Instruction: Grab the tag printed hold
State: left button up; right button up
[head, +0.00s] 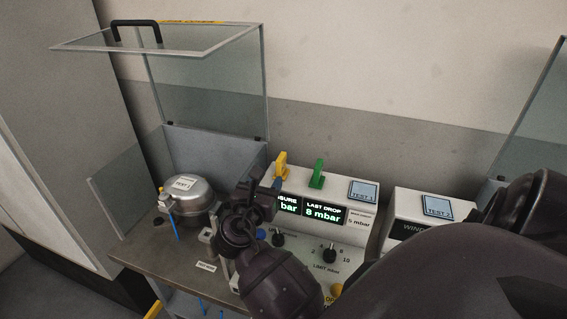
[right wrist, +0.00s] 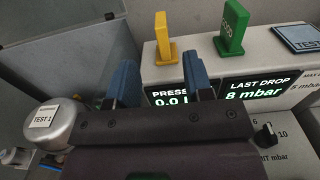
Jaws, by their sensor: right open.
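A yellow tag (head: 281,164) stands upright on top of the white test panel (head: 345,240), and it also shows in the right wrist view (right wrist: 162,40). A green tag (head: 318,174) stands to its right, with faint lettering in the right wrist view (right wrist: 232,28) that I cannot read surely. No print is readable on the yellow tag. My right gripper (right wrist: 161,80) is open and empty, its blue fingers either side of the yellow tag's line in the right wrist view. The tag appears beyond the fingertips. My left gripper is not in view.
A metal tank labelled TEST 1 (head: 190,194) sits on the bench (head: 145,252) at the left, beneath a raised clear cover (head: 205,90). A second panel with a TEST 2 label (head: 437,206) stands at the right. My arm hides much of the lower right.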

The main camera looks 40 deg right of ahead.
aim_at(278, 163)
jog(key=x, duration=0.5)
jog(key=p+x, duration=0.1)
jog(key=x, duration=0.4)
jog(key=shift+d+r, duration=0.2)
jog(key=shift+d, duration=0.05)
grip_shut()
